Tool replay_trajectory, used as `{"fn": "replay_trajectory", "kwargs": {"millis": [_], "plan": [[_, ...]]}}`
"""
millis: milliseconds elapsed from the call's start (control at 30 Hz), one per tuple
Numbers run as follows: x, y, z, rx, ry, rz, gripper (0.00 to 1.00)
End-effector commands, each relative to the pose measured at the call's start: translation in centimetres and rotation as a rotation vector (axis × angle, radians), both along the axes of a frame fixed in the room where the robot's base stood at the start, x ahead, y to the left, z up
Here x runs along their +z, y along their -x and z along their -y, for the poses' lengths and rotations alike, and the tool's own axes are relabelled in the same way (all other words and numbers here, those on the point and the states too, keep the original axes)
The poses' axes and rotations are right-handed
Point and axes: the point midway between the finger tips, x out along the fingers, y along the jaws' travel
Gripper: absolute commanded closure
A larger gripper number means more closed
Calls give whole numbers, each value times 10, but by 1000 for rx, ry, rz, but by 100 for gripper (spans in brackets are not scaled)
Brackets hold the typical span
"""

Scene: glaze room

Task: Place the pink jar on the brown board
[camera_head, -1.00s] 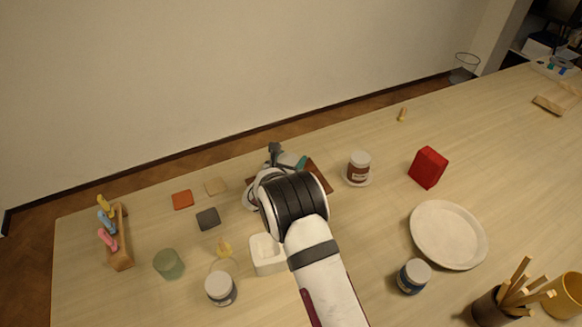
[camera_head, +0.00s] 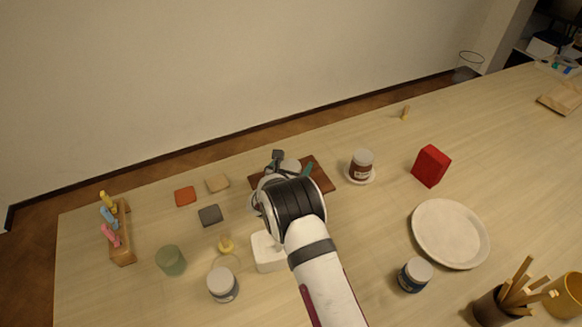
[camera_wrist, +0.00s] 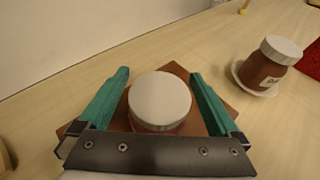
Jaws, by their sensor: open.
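The pink jar, with a round white lid (camera_wrist: 160,97) and a strip of pinkish body (camera_wrist: 158,127), stands upright over the brown board (camera_wrist: 179,70) in the wrist view. My gripper (camera_wrist: 160,73) is open, with one teal finger on each side of the jar and a visible gap to the lid on both sides. The jar's base is hidden, so its contact with the board does not show. In the head view, my wrist covers much of the brown board (camera_head: 320,178), and the jar's lid (camera_head: 291,165) shows just beyond it.
A brown jar (camera_head: 361,165) with a white lid stands on a saucer right of the board. A red box (camera_head: 431,166) and white plate (camera_head: 450,234) are farther right. A white dish (camera_head: 267,253) and grey tile (camera_head: 210,215) lie left of my arm.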

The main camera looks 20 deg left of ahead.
Motion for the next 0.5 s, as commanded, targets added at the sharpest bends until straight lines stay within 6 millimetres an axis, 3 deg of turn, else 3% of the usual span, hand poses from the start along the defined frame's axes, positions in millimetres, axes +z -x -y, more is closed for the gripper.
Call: {"fn": "replay_trajectory", "kwargs": {"millis": [500], "plan": [[42,100,-1,2,0,0,2]]}}
